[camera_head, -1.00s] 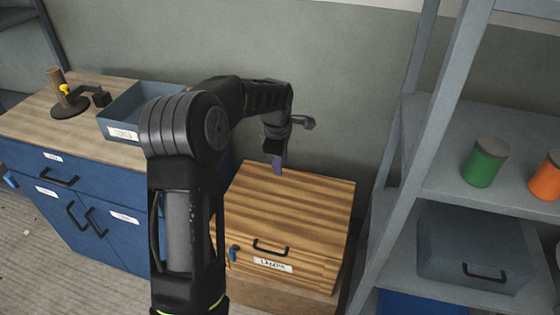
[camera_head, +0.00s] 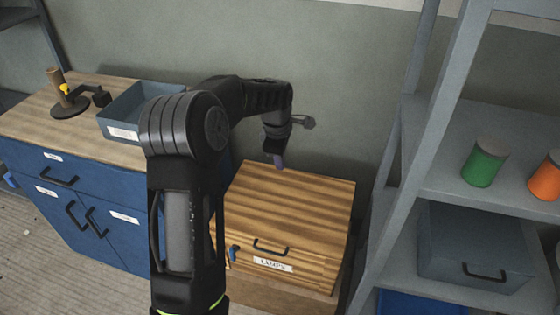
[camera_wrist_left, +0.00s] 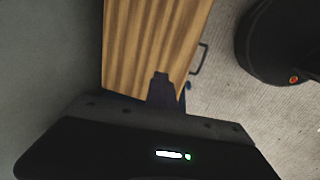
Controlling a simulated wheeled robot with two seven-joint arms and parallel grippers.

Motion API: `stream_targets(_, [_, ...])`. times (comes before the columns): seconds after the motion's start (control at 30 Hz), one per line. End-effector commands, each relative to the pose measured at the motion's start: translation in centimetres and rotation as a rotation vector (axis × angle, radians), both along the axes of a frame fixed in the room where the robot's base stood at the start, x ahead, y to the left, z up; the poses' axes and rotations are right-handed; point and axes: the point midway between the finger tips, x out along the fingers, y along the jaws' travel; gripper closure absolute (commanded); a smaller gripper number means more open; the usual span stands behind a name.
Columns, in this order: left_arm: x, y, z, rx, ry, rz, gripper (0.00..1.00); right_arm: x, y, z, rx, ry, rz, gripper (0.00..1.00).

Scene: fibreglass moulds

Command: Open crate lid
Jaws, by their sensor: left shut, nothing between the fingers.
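The wooden crate (camera_head: 290,200) stands against the back wall with its striped lid lying flat and closed. A black handle (camera_head: 270,248) and a white label are on its front, with a blue latch (camera_head: 234,253) at the front left. My left gripper (camera_head: 279,162) is shut and empty, over the back part of the lid. Whether its tip touches the lid, I cannot tell. In the left wrist view the shut fingers (camera_wrist_left: 162,90) show against the lid (camera_wrist_left: 150,40), and the handle shows beyond. My right gripper is not in view.
A blue cabinet (camera_head: 85,205) with a wooden top stands left, bearing a grey open bin (camera_head: 130,112) and a small clamp stand (camera_head: 70,105). A grey metal shelf (camera_head: 520,195) stands close on the right, with a green can (camera_head: 485,163) and an orange can (camera_head: 547,180).

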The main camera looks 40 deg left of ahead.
Motion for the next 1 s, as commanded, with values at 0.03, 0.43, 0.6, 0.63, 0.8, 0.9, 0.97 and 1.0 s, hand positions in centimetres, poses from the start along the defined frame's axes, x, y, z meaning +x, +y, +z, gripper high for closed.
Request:
stream_targets(0.03, [0.0, 0.0, 0.0, 0.0, 0.0, 0.0, 1.0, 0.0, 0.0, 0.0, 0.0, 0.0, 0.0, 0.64])
stream_targets(0.43, [0.0, 0.0, 0.0, 0.0, 0.0, 0.0, 1.0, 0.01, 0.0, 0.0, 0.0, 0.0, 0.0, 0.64])
stream_targets(0.6, [0.0, 0.0, 0.0, 0.0, 0.0, 0.0, 1.0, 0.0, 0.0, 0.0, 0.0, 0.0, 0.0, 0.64])
stream_targets(0.63, [0.0, 0.0, 0.0, 0.0, 0.0, 0.0, 0.99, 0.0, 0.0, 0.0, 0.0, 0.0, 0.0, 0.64])
stream_targets(0.8, [0.0, 0.0, 0.0, 0.0, 0.0, 0.0, 0.86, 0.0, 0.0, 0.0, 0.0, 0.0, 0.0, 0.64])
stream_targets(0.9, [0.0, 0.0, 0.0, 0.0, 0.0, 0.0, 0.77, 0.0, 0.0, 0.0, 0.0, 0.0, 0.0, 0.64])
stream_targets(0.97, [0.0, 0.0, 0.0, 0.0, 0.0, 0.0, 0.72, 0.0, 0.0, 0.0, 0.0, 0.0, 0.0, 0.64])
stream_targets(1.0, [0.0, 0.0, 0.0, 0.0, 0.0, 0.0, 0.69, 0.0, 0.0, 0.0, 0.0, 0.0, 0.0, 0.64])
